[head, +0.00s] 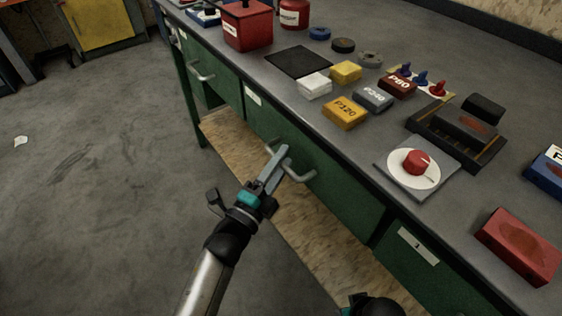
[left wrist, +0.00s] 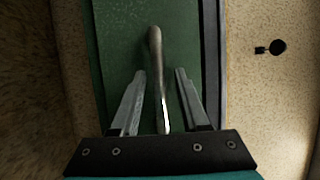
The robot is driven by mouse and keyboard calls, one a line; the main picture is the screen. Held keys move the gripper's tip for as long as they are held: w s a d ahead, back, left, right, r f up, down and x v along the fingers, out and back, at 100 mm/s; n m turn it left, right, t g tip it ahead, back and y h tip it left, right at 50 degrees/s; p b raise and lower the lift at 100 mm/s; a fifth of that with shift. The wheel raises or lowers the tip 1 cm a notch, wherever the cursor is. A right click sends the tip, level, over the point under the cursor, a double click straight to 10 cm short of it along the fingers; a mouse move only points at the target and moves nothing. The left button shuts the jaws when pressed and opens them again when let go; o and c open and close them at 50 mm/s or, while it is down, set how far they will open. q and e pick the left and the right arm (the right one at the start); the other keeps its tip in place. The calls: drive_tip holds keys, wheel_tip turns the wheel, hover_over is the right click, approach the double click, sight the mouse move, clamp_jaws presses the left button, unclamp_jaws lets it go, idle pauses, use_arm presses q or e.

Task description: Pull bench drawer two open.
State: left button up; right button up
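The green middle drawer (head: 337,194), which I take to be drawer two, looks shut in the bench front; its label (head: 254,96) is too small to read. Its metal bar handle (head: 304,177) is partly hidden behind my left gripper (head: 277,160). In the left wrist view the handle (left wrist: 157,75) stands between the two fingers of the left gripper (left wrist: 160,75), which are apart with a gap on each side. A dark and teal part of my right arm (head: 372,306) shows at the bottom edge of the head view; its fingers cannot be made out.
Another green drawer (head: 223,82) with a handle (head: 202,73) is further left; a drawer labelled 1 (head: 407,267) is nearer. The grey benchtop (head: 240,62) holds blocks, a red tin (head: 247,26) and a red knob (head: 416,161).

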use_arm(q)
clamp_jaws()
idle(1.2)
